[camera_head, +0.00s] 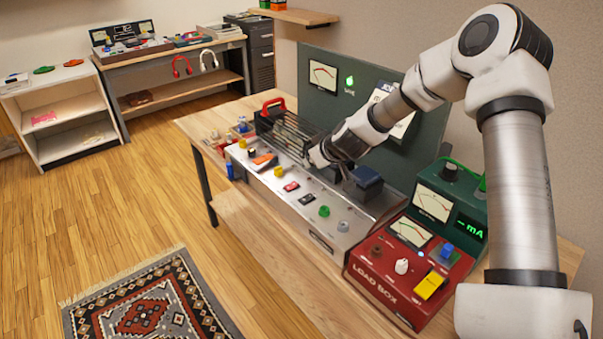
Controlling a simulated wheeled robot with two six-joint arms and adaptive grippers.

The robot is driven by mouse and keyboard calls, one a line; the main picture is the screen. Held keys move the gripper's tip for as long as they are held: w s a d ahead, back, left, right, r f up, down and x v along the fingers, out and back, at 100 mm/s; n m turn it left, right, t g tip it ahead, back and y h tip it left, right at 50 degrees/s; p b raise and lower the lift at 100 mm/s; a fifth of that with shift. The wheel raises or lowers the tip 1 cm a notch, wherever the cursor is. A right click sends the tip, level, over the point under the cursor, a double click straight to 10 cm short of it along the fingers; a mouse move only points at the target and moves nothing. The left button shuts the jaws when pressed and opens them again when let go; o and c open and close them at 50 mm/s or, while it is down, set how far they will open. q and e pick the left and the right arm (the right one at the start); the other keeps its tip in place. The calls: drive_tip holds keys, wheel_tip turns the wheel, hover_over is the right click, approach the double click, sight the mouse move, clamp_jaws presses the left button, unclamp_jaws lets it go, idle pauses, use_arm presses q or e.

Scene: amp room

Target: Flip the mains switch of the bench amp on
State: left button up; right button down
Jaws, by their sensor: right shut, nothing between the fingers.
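The bench amp (262,178) is a long silver chassis on the wooden bench. Its sloped front carries a red rocker-like switch (291,187), a dark one (307,199) beside it, and several coloured knobs. Which of them is the mains switch cannot be read at this size. My right gripper (319,156) reaches in from the right, over the amp's top behind the red switch. It is shut and empty. Whether it touches the amp is unclear. My arm and gripper hide part of the amp's top. My left gripper is not in view.
A red load box (382,288) with a yellow switch stands right of the amp, a green meter box (452,212) behind it. A dark green panel (318,102) with a meter rises behind the amp. The bench's front strip (262,232) is bare. A patterned rug (150,305) lies on the floor.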

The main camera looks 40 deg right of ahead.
drive_tip(key=b, duration=0.4)
approach(293, 181)
drive_tip(key=w+b, duration=0.2)
drive_tip(key=b, duration=0.1)
drive_tip(key=w+f+b, duration=0.1)
drive_tip(key=w, duration=0.1)
drive_tip(key=shift+a+b, duration=0.3)
drive_tip(key=f+b, duration=0.2)
drive_tip(key=shift+w+d+f, duration=0.2)
drive_tip(key=shift+w+f, duration=0.15)
drive_tip(key=shift+f, duration=0.05)
drive_tip(key=shift+d+f+b, duration=0.15)
drive_tip(key=shift+f+b, duration=0.15)
drive_tip(key=shift+b, duration=0.25)
drive_tip(key=shift+s+r, duration=0.1)
